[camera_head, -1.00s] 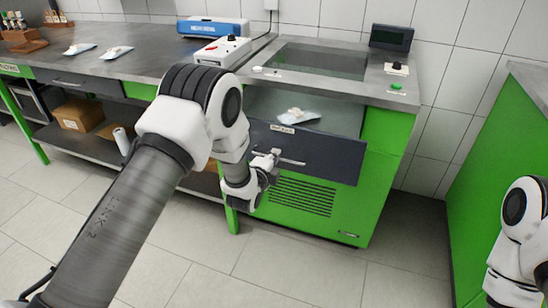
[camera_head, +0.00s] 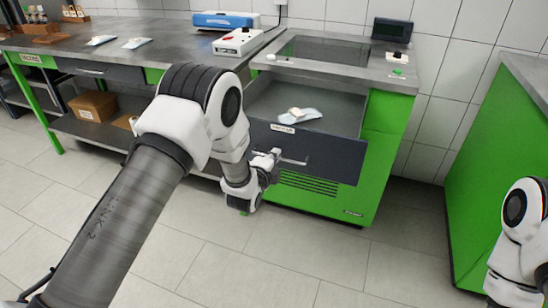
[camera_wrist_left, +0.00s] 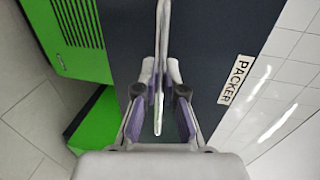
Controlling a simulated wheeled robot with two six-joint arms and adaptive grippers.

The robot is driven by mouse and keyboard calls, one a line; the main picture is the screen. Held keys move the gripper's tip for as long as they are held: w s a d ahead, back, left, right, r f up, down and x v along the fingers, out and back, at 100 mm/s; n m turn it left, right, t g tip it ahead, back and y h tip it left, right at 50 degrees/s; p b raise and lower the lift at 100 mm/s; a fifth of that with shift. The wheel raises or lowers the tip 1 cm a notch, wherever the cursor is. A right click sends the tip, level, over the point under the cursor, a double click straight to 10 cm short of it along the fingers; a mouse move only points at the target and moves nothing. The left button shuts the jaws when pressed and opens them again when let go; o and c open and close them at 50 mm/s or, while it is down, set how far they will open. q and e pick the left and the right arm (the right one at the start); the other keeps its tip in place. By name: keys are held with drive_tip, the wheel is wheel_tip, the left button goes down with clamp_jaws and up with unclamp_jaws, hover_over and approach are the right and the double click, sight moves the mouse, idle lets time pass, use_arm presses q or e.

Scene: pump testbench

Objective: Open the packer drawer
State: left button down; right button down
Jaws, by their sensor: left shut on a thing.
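The packer drawer (camera_head: 330,158) has a dark front and stands pulled out from the green packer cabinet (camera_head: 388,140). A package (camera_head: 300,115) lies inside it. Its label (camera_wrist_left: 236,80) reads PACKER in the left wrist view. My left gripper (camera_head: 275,156) is at the drawer's bar handle (camera_head: 296,161). In the left wrist view the fingers of my left gripper (camera_wrist_left: 159,90) are shut on the handle (camera_wrist_left: 161,45), one on each side. My right arm shows at the right edge, but its gripper is out of view.
A grey worktop (camera_head: 110,60) runs along the wall at left, with a blue device (camera_head: 222,20) and a white box with a red switch (camera_head: 238,42). Another green cabinet (camera_head: 490,165) stands at right. The tiled floor in front is clear.

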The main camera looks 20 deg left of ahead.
use_arm(q)
drive_tip(key=c, duration=1.2)
unclamp_jaws()
drive_tip(key=shift+c, duration=0.2)
drive_tip(key=v, duration=1.2)
